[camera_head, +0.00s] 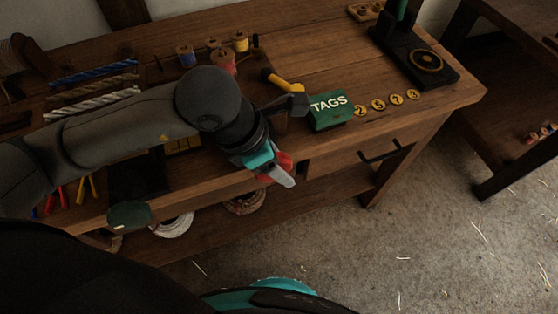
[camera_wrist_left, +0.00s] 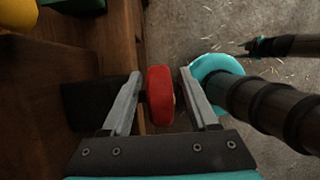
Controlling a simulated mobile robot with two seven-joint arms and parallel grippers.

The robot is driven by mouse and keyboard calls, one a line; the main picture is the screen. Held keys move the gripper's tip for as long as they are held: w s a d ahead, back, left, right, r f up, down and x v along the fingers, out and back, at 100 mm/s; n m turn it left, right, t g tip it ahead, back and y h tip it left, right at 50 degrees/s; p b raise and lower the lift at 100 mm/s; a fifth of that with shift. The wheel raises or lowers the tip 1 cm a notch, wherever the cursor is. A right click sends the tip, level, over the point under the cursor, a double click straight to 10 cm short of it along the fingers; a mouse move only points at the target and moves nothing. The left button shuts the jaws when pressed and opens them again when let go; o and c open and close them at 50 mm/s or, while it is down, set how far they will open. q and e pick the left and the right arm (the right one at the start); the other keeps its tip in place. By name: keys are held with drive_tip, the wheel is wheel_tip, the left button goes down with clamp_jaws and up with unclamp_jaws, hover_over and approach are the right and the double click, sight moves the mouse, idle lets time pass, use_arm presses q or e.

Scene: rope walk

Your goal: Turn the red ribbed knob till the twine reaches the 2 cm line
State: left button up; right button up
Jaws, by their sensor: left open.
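The red ribbed knob (camera_wrist_left: 160,95) sits at the bench's front edge and shows in the wrist view between the two fingers of my left gripper (camera_wrist_left: 160,78). The fingers are open, one on each side of the knob, with a narrow gap on both sides. In the head view my left gripper (camera_head: 283,174) reaches down at the front edge, and parts of the red knob (camera_head: 286,160) show beside its fingers. I cannot make out the twine at the knob or the 2 cm line in either view.
The wooden bench (camera_head: 310,72) holds a green TAGS box (camera_head: 331,110), yellow numbered discs (camera_head: 378,104), thread spools (camera_head: 186,56) and twisted ropes (camera_head: 95,105). A drawer handle (camera_head: 380,153) sticks out of the front, right of my gripper. Open floor (camera_head: 420,240) lies before the bench.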

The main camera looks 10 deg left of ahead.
use_arm(q)
drive_tip(key=shift+c, duration=0.3)
clamp_jaws()
idle(0.4)
